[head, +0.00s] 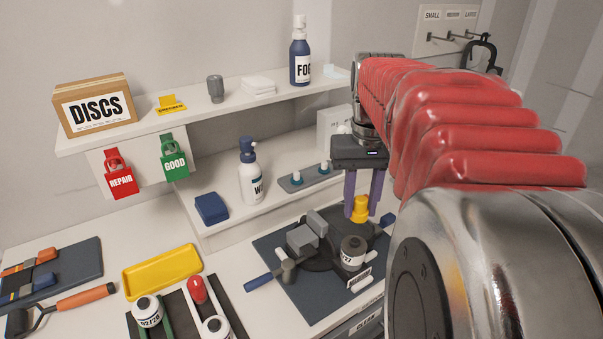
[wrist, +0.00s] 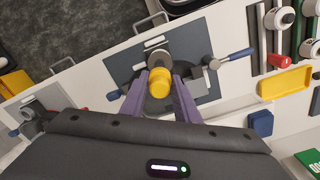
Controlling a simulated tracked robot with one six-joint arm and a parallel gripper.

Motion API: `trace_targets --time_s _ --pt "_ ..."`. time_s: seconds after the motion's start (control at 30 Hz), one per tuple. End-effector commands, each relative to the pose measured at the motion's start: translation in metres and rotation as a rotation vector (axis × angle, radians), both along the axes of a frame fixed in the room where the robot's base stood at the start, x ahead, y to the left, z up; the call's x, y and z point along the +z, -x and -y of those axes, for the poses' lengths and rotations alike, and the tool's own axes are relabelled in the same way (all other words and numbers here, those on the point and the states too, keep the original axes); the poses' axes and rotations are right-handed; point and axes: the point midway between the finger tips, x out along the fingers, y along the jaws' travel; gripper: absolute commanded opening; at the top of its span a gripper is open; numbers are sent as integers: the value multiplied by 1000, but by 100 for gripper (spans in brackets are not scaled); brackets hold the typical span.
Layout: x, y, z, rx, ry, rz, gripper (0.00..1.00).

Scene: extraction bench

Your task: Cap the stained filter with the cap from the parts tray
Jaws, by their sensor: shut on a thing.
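A yellow cap (head: 360,209) is held between the purple fingers of my gripper (head: 361,214), which is shut on it. In the wrist view the cap (wrist: 158,84) sits between the two fingertips (wrist: 159,80). The cap is in the air over the dark fixture on the mat, behind the filter in the head view. The yellow tray (head: 162,271) looks empty.
The fixture has a grey clamp block (head: 303,238) and a blue handle (head: 264,280) on a dark mat (head: 308,300). A rack (head: 178,310) with several filters stands front left. A spray bottle (head: 252,172) and a shelf (head: 230,108) are behind.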

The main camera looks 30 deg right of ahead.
Motion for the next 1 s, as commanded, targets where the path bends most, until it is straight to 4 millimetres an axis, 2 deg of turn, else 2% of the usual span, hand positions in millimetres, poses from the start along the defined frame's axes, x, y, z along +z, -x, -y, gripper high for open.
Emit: trace_targets --time_s 0.7,1.0 --pt "-46 0 0 -1 -1 -2 1" --pt "-56 0 1 -2 0 0 1"
